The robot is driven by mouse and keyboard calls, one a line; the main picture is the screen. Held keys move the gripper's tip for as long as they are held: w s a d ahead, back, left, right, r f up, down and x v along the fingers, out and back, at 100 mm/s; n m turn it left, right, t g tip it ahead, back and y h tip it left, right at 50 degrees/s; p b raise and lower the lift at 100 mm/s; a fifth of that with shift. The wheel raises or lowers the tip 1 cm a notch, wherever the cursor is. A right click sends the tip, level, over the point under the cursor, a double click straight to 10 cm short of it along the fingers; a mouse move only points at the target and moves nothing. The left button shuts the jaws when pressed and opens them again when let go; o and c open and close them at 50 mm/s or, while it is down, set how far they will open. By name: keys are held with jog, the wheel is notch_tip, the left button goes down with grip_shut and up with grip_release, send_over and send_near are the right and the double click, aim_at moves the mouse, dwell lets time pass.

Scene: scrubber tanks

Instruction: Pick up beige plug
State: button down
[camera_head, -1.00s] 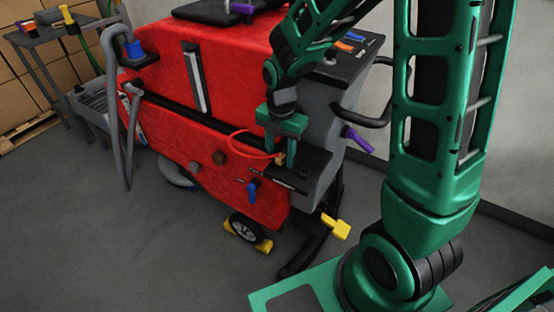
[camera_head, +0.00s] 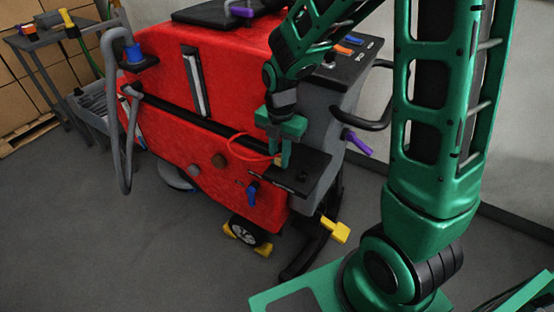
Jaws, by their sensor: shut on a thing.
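The beige plug (camera_head: 279,161) is small in the head view, at the end of a red cable (camera_head: 240,144) by the black side shelf of the red scrubber (camera_head: 215,125). My gripper (camera_head: 280,155) points down over the shelf, with its green fingers shut on the plug. The fingers hide most of the plug, and I cannot tell whether it still sits in a socket.
A blue valve handle (camera_head: 252,194) and brown knobs are on the red side below. A purple handle (camera_head: 357,143) and yellow pedal (camera_head: 335,230) stick out at right. Grey floor is clear at left.

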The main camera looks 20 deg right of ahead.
jog(key=r, duration=0.3)
jog(key=shift+s+a+r, duration=0.15)
jog(key=shift+a+r, duration=0.15)
jog(key=shift+r, duration=0.05)
jog(key=s+a+r, duration=0.5)
jog(key=a+r, duration=0.1)
jog(key=a, duration=0.3)
jog(key=shift+s+a+r, duration=0.2)
jog(key=shift+s+a, duration=0.05)
jog(key=shift+s, duration=0.05)
send_near(278, 157)
jog(key=s+d, duration=0.5)
jog(key=s, duration=0.1)
jog(key=shift+d+f, duration=0.1)
jog(key=shift+f, duration=0.3)
jog(key=shift+f, duration=4)
jog(key=shift+f, duration=0.5)
jog(key=shift+s+f, duration=0.1)
jog(key=shift+f, duration=0.05)
